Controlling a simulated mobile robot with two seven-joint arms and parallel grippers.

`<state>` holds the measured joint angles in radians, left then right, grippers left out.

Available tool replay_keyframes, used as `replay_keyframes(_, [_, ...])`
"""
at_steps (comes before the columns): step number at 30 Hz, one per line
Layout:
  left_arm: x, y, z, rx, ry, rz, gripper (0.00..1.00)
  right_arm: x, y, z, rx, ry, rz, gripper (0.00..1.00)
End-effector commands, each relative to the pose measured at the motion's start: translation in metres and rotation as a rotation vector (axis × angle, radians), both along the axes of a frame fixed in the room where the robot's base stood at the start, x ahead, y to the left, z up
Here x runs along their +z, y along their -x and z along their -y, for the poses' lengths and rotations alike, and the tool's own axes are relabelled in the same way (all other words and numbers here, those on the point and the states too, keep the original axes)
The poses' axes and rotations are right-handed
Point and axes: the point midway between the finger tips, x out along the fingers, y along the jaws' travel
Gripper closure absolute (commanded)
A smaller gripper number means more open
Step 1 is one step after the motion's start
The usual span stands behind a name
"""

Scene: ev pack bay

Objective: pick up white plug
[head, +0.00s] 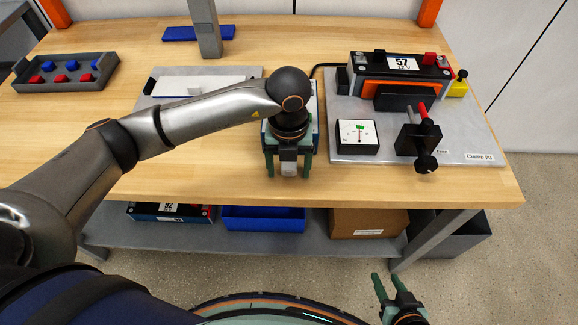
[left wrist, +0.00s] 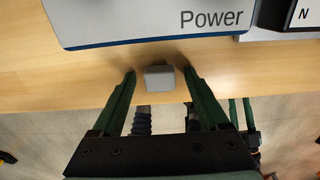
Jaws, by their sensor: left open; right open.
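A small block that looks pale grey, likely the white plug (left wrist: 159,78), lies on the wooden table near its front edge in the left wrist view. In the head view a pale block, likely the same plug (head: 288,168), shows between the green fingers. My left gripper (head: 288,170) is open over it. In the left wrist view its fingertips (left wrist: 159,73) stand on either side of the plug, with a gap visible at each side. My right gripper (head: 388,277) is open and empty, low in front of the table.
A blue-edged box marked "Power" (left wrist: 160,22) lies just behind the plug. A grey fixture board (head: 460,145) with a battery pack (head: 400,68) and gauge (head: 357,136) is at the right. A tray (head: 65,72) sits far left. The table's front left is clear.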

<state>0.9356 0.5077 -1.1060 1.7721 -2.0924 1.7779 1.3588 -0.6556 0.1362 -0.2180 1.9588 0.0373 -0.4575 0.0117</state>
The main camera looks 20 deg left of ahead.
Motion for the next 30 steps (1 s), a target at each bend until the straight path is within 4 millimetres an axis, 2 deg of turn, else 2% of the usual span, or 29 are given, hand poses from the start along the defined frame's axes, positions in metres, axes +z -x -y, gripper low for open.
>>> replay_keyframes(3, [0.0003,0.0000,0.0002,-0.001,0.000,0.000,0.22,-0.0002,0.0001,0.0002,0.000,0.000,0.000,0.55])
replay_keyframes(24, [0.0009,-0.0001,0.0003,-0.001,0.001,0.000,1.00,-0.0013,0.0004,0.0008,-0.001,0.001,-0.002,0.55])
replay_keyframes(30, [0.0009,-0.0001,0.0003,-0.001,0.001,0.000,1.00,-0.0013,0.0004,0.0008,-0.001,0.001,-0.003,0.55])
